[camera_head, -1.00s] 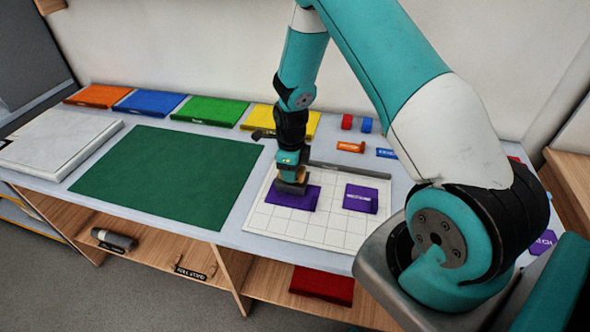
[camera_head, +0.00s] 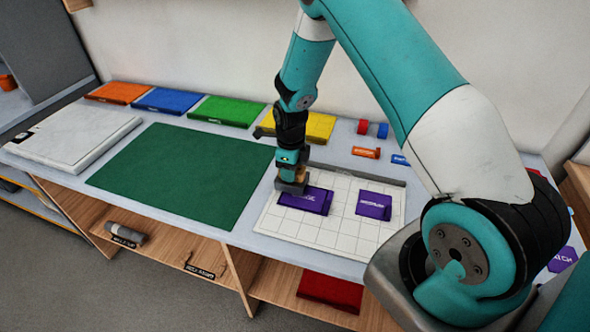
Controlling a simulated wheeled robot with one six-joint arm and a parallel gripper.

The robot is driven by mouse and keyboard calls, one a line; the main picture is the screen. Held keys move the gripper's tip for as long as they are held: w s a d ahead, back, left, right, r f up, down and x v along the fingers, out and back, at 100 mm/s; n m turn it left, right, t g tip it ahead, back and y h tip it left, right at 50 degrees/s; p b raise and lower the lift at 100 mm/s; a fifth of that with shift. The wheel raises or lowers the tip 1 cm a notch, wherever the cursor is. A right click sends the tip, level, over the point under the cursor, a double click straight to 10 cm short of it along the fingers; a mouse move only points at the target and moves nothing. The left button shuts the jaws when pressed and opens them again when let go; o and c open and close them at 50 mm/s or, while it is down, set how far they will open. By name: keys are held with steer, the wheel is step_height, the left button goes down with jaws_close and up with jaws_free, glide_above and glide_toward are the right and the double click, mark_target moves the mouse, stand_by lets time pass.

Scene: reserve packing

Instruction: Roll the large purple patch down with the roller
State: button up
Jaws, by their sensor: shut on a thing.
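Two purple patches lie on the white gridded board (camera_head: 330,240). The left purple patch (camera_head: 312,203) bears a partly covered label that seems to end in "RGE". The right purple patch (camera_head: 374,206) is apart from it, and its label is too small to read. My gripper (camera_head: 292,173) points down at the left end of the left patch. It is shut on a grey, block-like roller (camera_head: 290,187), whose lower end is at that patch's left edge. I cannot tell whether the roller presses on the patch. The gripper fingers are small and partly hidden.
A green mat (camera_head: 185,178) lies left of the board, with a white slab (camera_head: 75,140) beyond. Orange, blue, green and yellow flat pieces line the back. A dark bar (camera_head: 360,172) edges the board's back. A grey cylinder (camera_head: 125,232) and red piece (camera_head: 330,291) sit below.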

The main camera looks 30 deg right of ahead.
steer(key=shift+w+a+f+b, duration=0.1)
steer(key=shift+w+a+b, duration=0.2)
steer(key=shift+w+a, duration=0.4)
steer(key=shift+w+a+f+b, duration=0.1)
steer(key=shift+w+a+b, duration=0.15)
steer(key=shift+w+a, duration=0.7)
steer(key=shift+w, duration=0.4)
steer(key=shift+r, duration=0.1)
steer(key=shift+r, duration=0.1)
step_height(320, 180, up, 9)
steer(key=p, duration=0.5)
steer(key=shift+p, duration=0.3)
